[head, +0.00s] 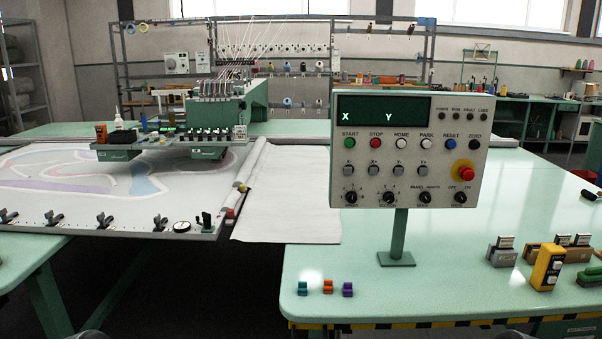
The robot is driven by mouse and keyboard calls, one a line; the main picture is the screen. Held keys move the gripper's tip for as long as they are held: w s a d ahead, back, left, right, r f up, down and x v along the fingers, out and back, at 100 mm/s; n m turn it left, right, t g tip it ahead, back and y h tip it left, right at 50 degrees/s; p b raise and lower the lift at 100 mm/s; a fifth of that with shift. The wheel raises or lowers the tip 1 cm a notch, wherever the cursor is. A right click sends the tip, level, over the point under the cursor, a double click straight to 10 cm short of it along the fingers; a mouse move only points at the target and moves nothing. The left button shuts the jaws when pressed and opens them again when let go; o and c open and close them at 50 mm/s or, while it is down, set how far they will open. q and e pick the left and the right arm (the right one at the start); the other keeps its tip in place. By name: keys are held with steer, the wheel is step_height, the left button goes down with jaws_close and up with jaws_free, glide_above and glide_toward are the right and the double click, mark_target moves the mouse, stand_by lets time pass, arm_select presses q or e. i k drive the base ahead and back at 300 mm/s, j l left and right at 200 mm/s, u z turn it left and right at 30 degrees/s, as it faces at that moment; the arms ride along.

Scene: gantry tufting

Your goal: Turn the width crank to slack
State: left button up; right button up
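A stretched cloth frame (105,229) with a pale patterned sheet lies at the left. Several black clamps, one of them here (160,223), line its front edge. A small round white dial (182,226) sits near its front right corner. Beside the dial stands a small dark upright handle (207,219), which may be the width crank; it is too small to tell its setting. Neither of my grippers shows in the head view. Only dark rounded shapes, perhaps parts of me, show at the bottom edge.
A control panel (408,165) stands on a post on the green table (400,290). Three small coloured pieces (328,287) and a yellow box (547,267) lie on this table. A tufting machine (215,125) stands over the frame. White cloth (290,190) hangs between frame and table.

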mark_target(206, 223)
steer(key=i+j+z, duration=0.1)
steer(key=i+j, duration=0.45)
steer(key=j, duration=0.2)
steer(key=i+j+z, duration=0.15)
steer(key=i+j, duration=0.15)
steer(key=i+j+z, duration=0.1)
steer(key=i+j, duration=0.15)
steer(key=j, duration=0.2)
steer(key=i+j+z, duration=0.1)
steer(key=i+j, duration=0.15)
steer(key=j, duration=0.2)
steer(key=i+j, duration=0.25)
steer(key=j, duration=0.2)
steer(key=z, duration=0.05)
